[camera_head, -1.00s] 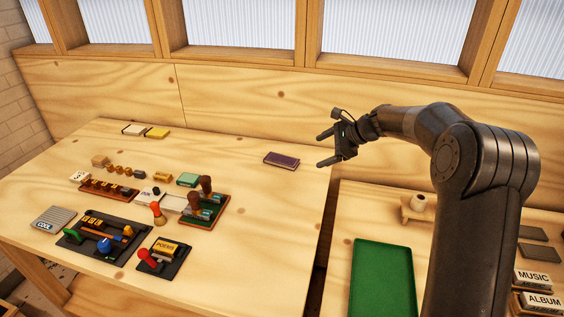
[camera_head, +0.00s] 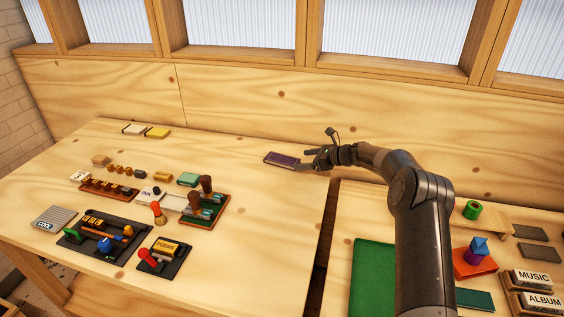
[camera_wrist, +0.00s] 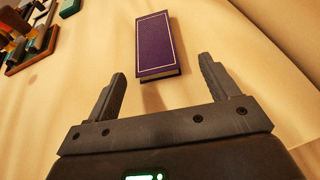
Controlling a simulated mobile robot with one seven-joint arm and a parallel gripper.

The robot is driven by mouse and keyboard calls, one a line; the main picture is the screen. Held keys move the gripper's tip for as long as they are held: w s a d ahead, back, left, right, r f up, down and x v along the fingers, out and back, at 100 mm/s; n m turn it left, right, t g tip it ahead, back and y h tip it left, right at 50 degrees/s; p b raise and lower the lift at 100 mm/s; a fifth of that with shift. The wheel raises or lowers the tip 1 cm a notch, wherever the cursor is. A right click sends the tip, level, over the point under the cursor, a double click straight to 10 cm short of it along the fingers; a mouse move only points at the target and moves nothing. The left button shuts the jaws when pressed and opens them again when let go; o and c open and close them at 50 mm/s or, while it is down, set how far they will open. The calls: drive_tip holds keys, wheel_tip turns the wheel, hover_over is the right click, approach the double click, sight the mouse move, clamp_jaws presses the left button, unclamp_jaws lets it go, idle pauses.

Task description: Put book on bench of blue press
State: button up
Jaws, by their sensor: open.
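A purple book with a pale border line (camera_head: 281,158) lies flat near the right edge of the left table. It also shows in the wrist view (camera_wrist: 157,42), its short end facing me. My gripper (camera_head: 308,160) is open and empty at the book's right end. In the wrist view my gripper (camera_wrist: 162,78) has its fingers spread wider than the book, with the near end between the tips in the picture; contact cannot be told. A blue shape (camera_head: 479,244) sits above a purple piece and an orange-red base on the right table; whether this is the blue press is unclear.
A green mat (camera_head: 371,262) lies on the right table, partly behind my arm. Foil tools in black trays (camera_head: 132,237) and stamps on a green-topped stand (camera_head: 203,220) occupy the left table's front. A teal book (camera_head: 188,179) lies left of the purple one. A gap separates the tables.

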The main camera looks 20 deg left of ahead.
sight(288, 161)
drive_tip(key=x, duration=0.6)
drive_tip(key=shift+s+a+r, duration=0.15)
drive_tip(key=shift+s+a, duration=0.15)
drive_tip(key=shift+a, duration=0.05)
drive_tip(key=c, duration=1.2)
drive_tip(key=shift+r, duration=0.15)
